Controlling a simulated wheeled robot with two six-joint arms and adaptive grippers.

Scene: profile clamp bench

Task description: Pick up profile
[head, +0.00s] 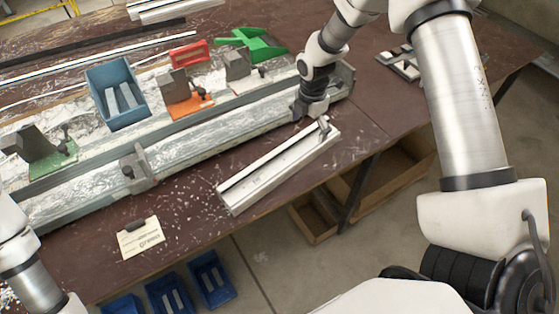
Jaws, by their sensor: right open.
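The profile (277,170) is a short, pale metal bar with a dark groove along its length. It lies at an angle on the brown bench near the front edge. My right gripper (322,127) is open at the profile's far right end. Its fingers are small and partly hidden, so I cannot tell whether they touch the profile. My left arm shows at the lower left, but its gripper is out of the picture.
A long metal clamp rail (200,137) runs behind the profile, with clamp blocks along it. A blue bin (117,93), a red tool (189,53) and a green dustpan (252,43) lie further back. A paper card (141,238) lies left of the profile. Metal shavings litter the bench.

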